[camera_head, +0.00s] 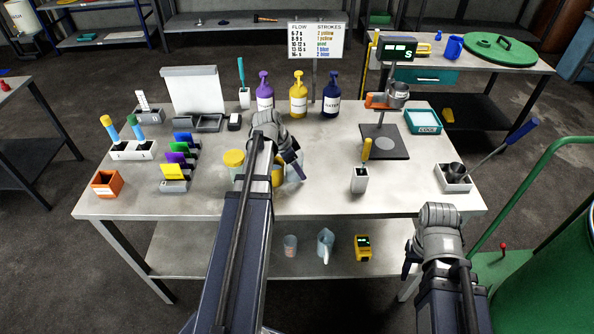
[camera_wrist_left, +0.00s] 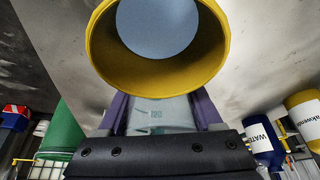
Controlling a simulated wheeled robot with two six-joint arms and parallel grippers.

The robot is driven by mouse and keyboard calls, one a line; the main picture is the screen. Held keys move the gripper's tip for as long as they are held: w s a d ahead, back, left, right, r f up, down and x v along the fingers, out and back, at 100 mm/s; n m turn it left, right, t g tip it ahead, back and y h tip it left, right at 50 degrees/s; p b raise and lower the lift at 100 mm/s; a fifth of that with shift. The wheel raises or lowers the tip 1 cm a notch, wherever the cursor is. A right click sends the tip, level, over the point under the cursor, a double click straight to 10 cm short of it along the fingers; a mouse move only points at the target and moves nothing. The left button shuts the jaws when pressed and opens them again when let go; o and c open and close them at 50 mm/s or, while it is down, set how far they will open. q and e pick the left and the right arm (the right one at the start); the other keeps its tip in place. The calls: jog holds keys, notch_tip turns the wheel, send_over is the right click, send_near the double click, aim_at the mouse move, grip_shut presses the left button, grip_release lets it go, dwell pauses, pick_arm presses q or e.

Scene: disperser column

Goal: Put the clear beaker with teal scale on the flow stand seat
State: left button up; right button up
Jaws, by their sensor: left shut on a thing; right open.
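My left gripper (camera_head: 291,166) is over the front middle of the table, shut on the clear beaker with teal scale (camera_head: 298,174). In the left wrist view the beaker (camera_wrist_left: 160,114), with teal marks, sits between the purple fingers; a yellow ring-like thing (camera_wrist_left: 103,55) covers part of it. In the head view a yellow thing (camera_head: 277,175) shows beside the arm; I cannot tell if they touch. The flow stand (camera_head: 401,153) is to the right: a dark base with a round grey seat (camera_head: 385,140) under a metal cup (camera_head: 397,94). My right gripper (camera_head: 411,262) is open, off the table's front edge.
A yellow-lidded jar (camera_head: 233,159) stands left of my left arm. A white holder (camera_head: 359,182) with a yellow-handled tool stands in front of the flow stand. Several pump bottles (camera_head: 298,99) line the back. A teal tray (camera_head: 424,121) lies right of the stand.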

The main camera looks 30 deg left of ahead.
pick_arm(q)
jog(key=shift+f, duration=0.15)
jog(key=o, duration=1.5)
jog(key=shift+c, duration=0.2)
jog(key=shift+p+v, duration=0.65)
jog(key=shift+v, duration=0.2)
jog(key=p+v, duration=1)
jog(key=v, duration=0.1)
jog(key=shift+w+d, duration=0.15)
